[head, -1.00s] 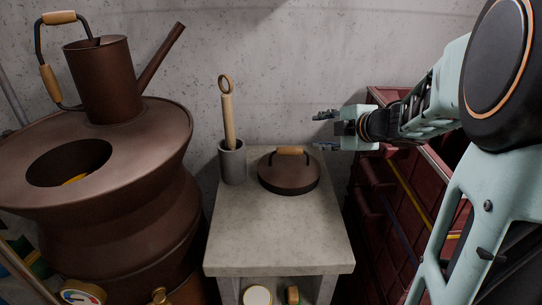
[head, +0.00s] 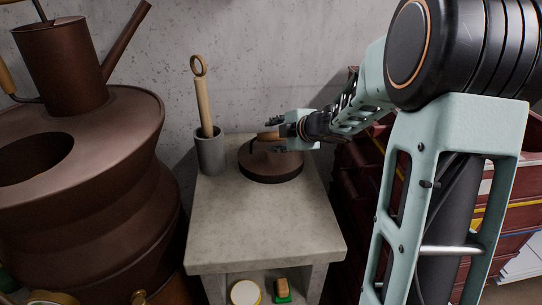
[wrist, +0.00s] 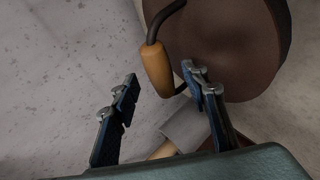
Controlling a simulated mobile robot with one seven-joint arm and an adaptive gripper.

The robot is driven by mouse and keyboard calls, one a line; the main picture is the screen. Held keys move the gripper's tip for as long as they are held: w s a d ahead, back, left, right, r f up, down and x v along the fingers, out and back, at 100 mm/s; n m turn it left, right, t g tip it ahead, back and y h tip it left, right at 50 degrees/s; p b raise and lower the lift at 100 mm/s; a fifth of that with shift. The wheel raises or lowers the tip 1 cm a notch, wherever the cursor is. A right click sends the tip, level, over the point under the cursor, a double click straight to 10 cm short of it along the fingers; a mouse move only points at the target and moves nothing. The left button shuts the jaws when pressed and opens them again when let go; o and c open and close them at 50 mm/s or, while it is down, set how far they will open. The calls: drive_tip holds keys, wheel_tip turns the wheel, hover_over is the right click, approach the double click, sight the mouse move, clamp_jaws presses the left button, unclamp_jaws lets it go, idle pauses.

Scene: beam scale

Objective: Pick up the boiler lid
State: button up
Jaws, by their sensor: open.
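The boiler lid (head: 271,168) is a round dark brown disc with a wooden-sleeved wire handle (wrist: 157,69). It lies on the grey stone-topped stand in the head view. My gripper (head: 275,135) is open at the lid's handle, coming in from the right, and hides part of the handle. In the wrist view the wooden sleeve stands just beyond the fingertips (wrist: 165,82), nearer the right finger. The right finger overlaps the lid (wrist: 235,50) in that picture. Nothing is held between the fingers.
A grey cup (head: 210,152) with a ring-topped wooden handle stands left of the lid. The large brown boiler (head: 105,150) with a watering can (head: 65,65) is at left. Red crates (head: 350,190) stand at right. The stand's front top (head: 262,230) is clear.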

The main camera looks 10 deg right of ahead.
drive_tip(key=x, duration=0.3)
clamp_jaws()
drive_tip(key=shift+r, duration=0.1)
idle(0.4)
